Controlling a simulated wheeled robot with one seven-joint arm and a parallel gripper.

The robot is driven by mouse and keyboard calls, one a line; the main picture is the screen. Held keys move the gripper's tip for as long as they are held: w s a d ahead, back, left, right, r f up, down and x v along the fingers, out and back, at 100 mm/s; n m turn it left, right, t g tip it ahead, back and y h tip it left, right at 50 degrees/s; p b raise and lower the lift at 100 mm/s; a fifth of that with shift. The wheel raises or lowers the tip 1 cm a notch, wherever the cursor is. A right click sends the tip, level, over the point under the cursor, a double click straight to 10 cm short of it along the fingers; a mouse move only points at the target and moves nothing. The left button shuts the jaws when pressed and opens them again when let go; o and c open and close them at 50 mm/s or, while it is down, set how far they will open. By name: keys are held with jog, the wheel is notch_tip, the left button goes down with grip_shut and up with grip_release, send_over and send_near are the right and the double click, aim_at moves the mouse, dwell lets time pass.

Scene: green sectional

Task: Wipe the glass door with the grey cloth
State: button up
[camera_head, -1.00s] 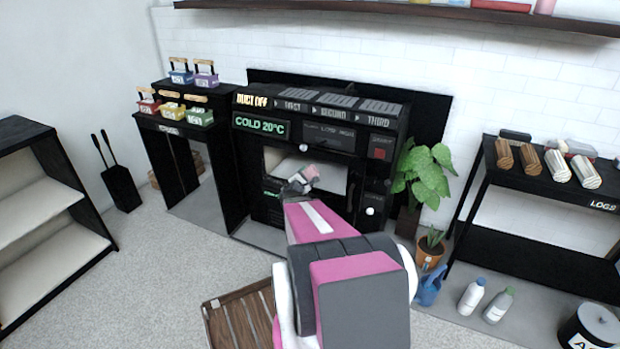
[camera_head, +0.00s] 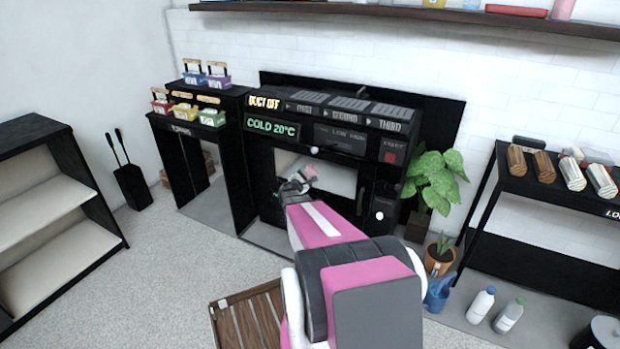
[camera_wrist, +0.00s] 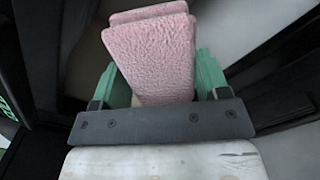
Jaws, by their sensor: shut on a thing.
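A pink, fuzzy folded cloth (camera_wrist: 152,55) is clamped between the green fingers of my gripper (camera_wrist: 155,85) in the wrist view. It looks pink, not grey; I make out no grey cloth. In the head view my gripper (camera_head: 297,184) is in front of the black stove, with the pink cloth (camera_head: 311,171) at its tip. The pale glass door (camera_head: 338,179) is behind it, its lower part hidden by my arm. The cloth overlaps the pane in view; I cannot tell whether they touch.
The stove's display (camera_head: 271,127) reads COLD 20°C. A potted plant (camera_head: 432,180) stands close on the right, with a log rack (camera_head: 530,192) beyond. A black stand with small coloured boxes (camera_head: 183,113) is on the left. A wooden crate (camera_head: 250,318) lies on the floor in front.

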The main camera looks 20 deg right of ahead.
aim_at(295, 168)
jog(key=shift+w+a, duration=1.5)
jog(key=shift+w, duration=0.3)
jog(key=shift+w+a, duration=0.45)
jog(key=shift+w, duration=0.25)
jog(key=shift+w+a, duration=0.45)
jog(key=shift+w, duration=0.25)
jog(key=v, duration=0.6)
jog(key=shift+s+a, duration=0.1)
jog(key=shift+v, duration=1.4)
